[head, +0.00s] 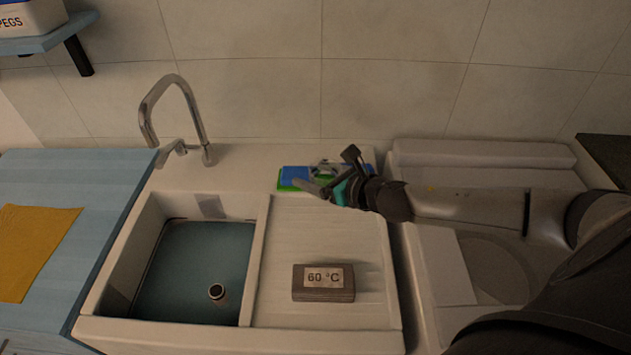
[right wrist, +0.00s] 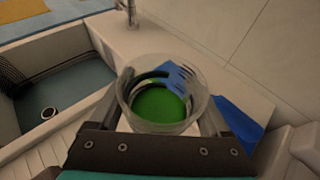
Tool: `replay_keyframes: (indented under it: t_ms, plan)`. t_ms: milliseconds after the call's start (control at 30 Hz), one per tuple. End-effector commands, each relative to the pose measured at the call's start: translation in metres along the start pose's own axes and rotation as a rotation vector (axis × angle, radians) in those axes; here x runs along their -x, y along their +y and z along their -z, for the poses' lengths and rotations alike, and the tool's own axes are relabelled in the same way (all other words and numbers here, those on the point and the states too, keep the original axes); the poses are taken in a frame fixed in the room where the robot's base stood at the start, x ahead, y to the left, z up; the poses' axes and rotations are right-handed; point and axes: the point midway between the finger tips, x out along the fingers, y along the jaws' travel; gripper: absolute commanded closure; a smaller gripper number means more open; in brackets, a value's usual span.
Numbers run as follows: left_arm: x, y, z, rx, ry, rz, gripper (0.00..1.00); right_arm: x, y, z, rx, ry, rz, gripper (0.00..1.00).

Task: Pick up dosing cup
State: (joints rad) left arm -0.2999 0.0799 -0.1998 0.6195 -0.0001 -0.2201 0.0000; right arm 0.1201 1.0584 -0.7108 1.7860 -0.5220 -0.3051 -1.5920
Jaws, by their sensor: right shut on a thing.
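The dosing cup (right wrist: 125,92) is a clear, round, open cup in the right wrist view. It also shows faintly in the head view (head: 325,168), small and partly hidden by the gripper. My right gripper (head: 325,170) has its two fingers on either side of the cup and is shut on it. In the right wrist view the gripper (right wrist: 160,98) has the cup between its fingers. Green shows through the cup's bottom; I cannot tell whether the cup still touches the surface below. My left gripper is not in view.
A blue and green flat item (head: 293,178) lies under the cup at the sink's back ledge. The sink basin (head: 190,262) and tap (head: 178,112) are to the left. A grey block marked 60 °C (head: 323,283) sits on the drainboard (head: 318,232). A tiled wall (head: 390,95) stands behind.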

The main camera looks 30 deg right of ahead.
Motion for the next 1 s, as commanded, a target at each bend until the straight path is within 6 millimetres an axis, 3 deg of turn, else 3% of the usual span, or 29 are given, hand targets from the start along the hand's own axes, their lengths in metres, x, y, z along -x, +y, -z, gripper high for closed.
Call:
replay_keyframes:
  t_ms: [100, 500, 1000]
  plan:
    - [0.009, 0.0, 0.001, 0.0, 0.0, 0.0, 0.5, 0.007, 0.0, -0.019, 0.003, -0.003, 0.0, 0.85]
    - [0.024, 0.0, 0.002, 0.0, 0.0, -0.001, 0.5, 0.025, 0.0, -0.06, 0.002, -0.002, 0.001, 0.85]
    - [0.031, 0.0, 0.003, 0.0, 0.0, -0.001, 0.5, 0.034, 0.0, -0.083, 0.0, -0.002, 0.001, 0.85]
